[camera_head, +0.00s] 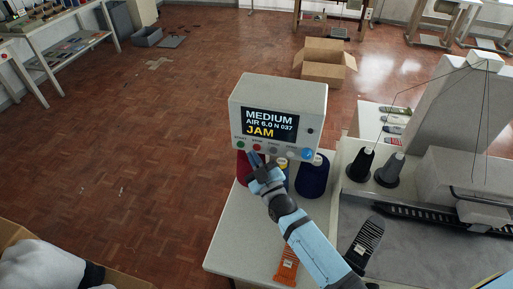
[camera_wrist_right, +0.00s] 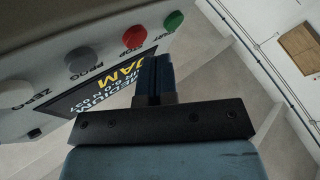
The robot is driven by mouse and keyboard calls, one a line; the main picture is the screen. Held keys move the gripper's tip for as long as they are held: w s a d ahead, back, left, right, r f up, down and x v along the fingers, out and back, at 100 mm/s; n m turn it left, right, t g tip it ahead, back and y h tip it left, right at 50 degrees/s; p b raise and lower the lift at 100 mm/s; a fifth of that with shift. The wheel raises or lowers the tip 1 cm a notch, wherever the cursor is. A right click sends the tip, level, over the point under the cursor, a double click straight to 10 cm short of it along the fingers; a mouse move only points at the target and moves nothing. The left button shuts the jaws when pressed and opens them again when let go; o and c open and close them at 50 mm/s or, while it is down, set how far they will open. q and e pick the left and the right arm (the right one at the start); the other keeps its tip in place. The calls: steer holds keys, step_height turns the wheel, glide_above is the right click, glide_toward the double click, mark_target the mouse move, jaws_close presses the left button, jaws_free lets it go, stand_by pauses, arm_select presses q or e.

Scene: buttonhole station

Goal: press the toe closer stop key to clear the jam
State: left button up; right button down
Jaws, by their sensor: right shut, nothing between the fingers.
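The control box (camera_head: 280,97) stands at the middle of the head view, with a screen (camera_head: 270,123) reading MEDIUM, AIR 6.0 N 037 and JAM in yellow. The red stop key (camera_head: 257,147) is in the key row below the screen, between green START and grey PROG; it also shows in the right wrist view (camera_wrist_right: 134,37). My right gripper (camera_head: 256,158) is shut and empty, its tips just below the stop key. In the right wrist view its fingertips (camera_wrist_right: 155,62) lie near the STOP and START keys; I cannot tell whether they touch. My left gripper is out of view.
Thread cones (camera_head: 312,178) stand under and behind the box on the pale table (camera_head: 230,225). An orange sock (camera_head: 287,268) and a dark striped sock (camera_head: 366,243) lie nearby. The grey machine (camera_head: 465,175) fills the right side. Open floor lies to the left.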

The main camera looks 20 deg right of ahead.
stand_by(0.7)
steer(key=shift+w+d, duration=0.25)
steer(key=shift+w, duration=0.15)
steer(key=shift+w+d, duration=0.2)
steer(key=shift+w, duration=0.1)
stand_by(0.6)
steer(key=shift+s+a, duration=0.1)
steer(key=shift+s, duration=0.05)
steer(key=shift+s+a+p, duration=0.35)
steer(key=shift+s, duration=0.2)
steer(key=shift+s+a, duration=0.1)
steer(key=s+a, duration=0.1)
steer(key=s+p, duration=0.1)
steer(key=s+a, duration=0.1)
steer(key=s, duration=0.1)
steer(key=shift+a+p, duration=0.3)
steer(key=shift+p, duration=0.05)
